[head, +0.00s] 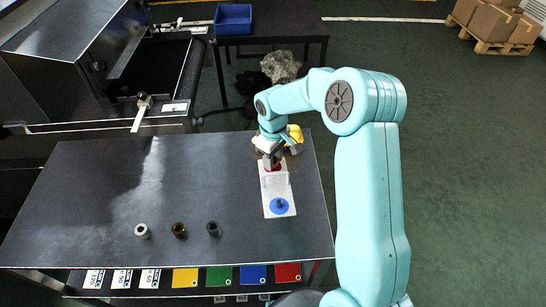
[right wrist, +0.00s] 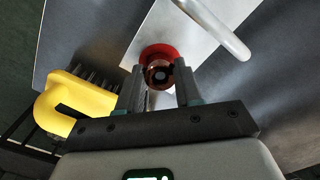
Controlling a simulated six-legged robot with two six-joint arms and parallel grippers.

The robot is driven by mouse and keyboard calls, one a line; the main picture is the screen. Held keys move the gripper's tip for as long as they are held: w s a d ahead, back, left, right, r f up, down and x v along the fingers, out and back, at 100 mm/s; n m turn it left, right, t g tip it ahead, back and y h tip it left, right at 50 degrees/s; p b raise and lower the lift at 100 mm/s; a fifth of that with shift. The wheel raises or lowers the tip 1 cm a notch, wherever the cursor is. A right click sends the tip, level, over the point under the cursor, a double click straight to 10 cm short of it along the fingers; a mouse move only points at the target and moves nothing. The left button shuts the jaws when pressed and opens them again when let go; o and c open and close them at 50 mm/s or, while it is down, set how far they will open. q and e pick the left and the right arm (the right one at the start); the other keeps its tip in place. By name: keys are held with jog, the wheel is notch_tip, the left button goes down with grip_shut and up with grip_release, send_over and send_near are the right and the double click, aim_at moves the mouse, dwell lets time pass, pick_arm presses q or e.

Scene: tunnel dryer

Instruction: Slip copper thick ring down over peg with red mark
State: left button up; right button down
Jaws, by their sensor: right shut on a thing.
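The copper thick ring (right wrist: 158,75) is held between the two fingers of my right gripper (right wrist: 159,88), in the right wrist view. In the head view my right gripper (head: 272,160) is low over the far end of a white board and hides the ring. A red mark (right wrist: 157,51) lies on the board right behind the ring; its edge also shows in the head view (head: 272,168). A small grey round shows inside the ring's opening; I cannot tell whether it is the peg's top or how far down the ring sits. My left gripper is not in view.
A yellow brush (right wrist: 75,105) lies beside the gripper. A pale ring (head: 142,231), brown ring (head: 179,230) and dark ring (head: 213,229) stand left.

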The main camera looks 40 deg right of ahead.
jog(key=c, duration=0.7)
grip_release()
jog(key=shift+f, duration=0.1)
notch_tip(320, 180, up, 16)
jog(key=shift+r+p, duration=0.2)
jog(key=shift+p, duration=0.3)
